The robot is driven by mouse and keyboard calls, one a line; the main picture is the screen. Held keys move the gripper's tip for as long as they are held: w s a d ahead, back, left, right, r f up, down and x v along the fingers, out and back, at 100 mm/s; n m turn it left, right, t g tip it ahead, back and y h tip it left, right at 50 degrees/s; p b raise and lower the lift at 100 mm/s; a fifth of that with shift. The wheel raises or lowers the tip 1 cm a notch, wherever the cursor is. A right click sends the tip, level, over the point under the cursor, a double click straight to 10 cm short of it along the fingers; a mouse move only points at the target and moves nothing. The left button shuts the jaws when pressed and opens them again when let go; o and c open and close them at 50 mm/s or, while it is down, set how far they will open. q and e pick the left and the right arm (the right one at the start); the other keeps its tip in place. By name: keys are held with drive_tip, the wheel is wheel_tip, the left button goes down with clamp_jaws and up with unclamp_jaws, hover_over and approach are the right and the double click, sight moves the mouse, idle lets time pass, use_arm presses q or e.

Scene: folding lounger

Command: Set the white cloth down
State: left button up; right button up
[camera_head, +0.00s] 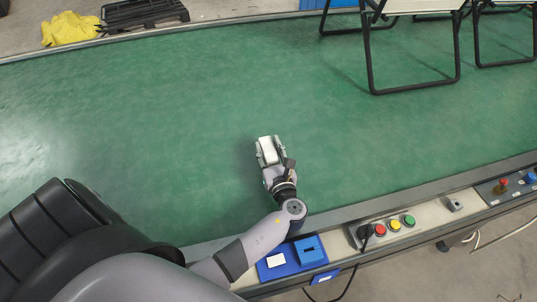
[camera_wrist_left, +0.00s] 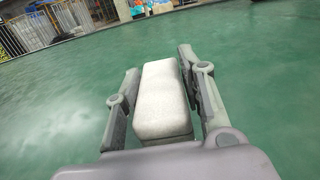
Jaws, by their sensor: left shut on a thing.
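The white cloth (camera_head: 267,150) is a small white block-like bundle over the green work surface (camera_head: 170,130). My left gripper (camera_head: 270,152) is shut on it, with a finger along each side. In the left wrist view the cloth (camera_wrist_left: 163,100) fills most of the space between the fingers of the gripper (camera_wrist_left: 160,95). I cannot tell whether the cloth touches the green surface or is held just above it. My right gripper is not in view.
A folding lounger (camera_head: 415,88) with black legs stands at the back right. Along the front edge are a blue block (camera_head: 309,250) and a button panel (camera_head: 388,229). Yellow gloves (camera_head: 68,29) and a black crate (camera_head: 143,13) lie beyond the far edge. The green surface around the gripper is clear.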

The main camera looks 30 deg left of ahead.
use_arm(q)
drive_tip(key=shift+f, duration=1.25)
drive_tip(key=shift+f, duration=0.1)
drive_tip(key=o, duration=1)
drive_tip(key=shift+o, duration=0.2)
drive_tip(key=shift+s+d, duration=0.15)
drive_tip(key=shift+d, duration=0.05)
drive_tip(key=b+v, duration=0.1)
drive_tip(key=v, duration=0.6)
drive_tip(key=shift+r, duration=0.2)
